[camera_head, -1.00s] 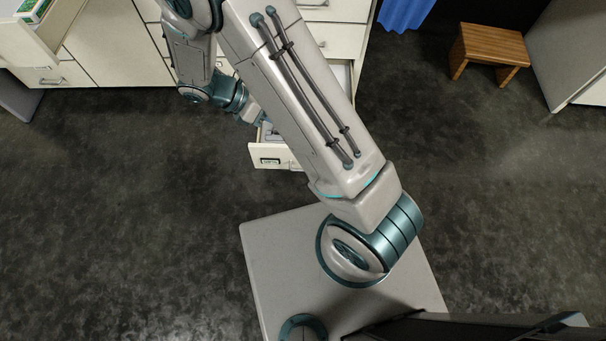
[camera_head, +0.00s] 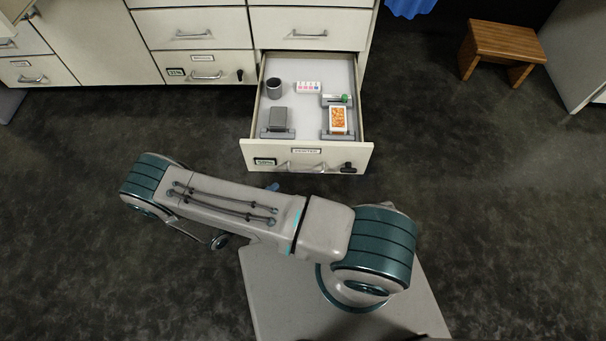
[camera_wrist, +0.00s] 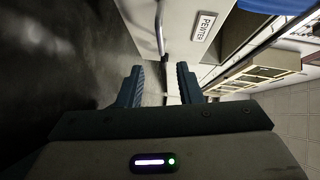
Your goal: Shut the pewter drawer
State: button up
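The pewter drawer (camera_head: 255,156) stands pulled out from the cabinet in the head view. Its front has a PEWTER label, a bar handle (camera_head: 307,168) and a black knob at the right. In the wrist view the label and front (camera_wrist: 204,27) are close, with the handle (camera_wrist: 159,30) just beyond the fingertips. My gripper (camera_wrist: 160,68) is open, its two blue fingers apart with nothing seen between them. It is near the drawer front; contact with the handle cannot be told. In the head view my arm hides most of the gripper.
The drawer holds a dark cup (camera_head: 273,90), a grey block (camera_head: 279,115), a white box (camera_head: 308,87) and a tray of orange pieces (camera_head: 338,132). Other drawers beside and above are closed. A wooden stool (camera_head: 503,40) stands at the right.

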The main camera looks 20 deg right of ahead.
aim_at(303, 171)
jog(key=b+x, duration=0.3)
jog(key=x, duration=1)
jog(key=shift+w+d+f+b, duration=0.1)
jog(key=shift+w+d+b, duration=0.1)
jog(key=shift+b, duration=0.2)
jog(key=shift+c, duration=0.2)
grip_shut()
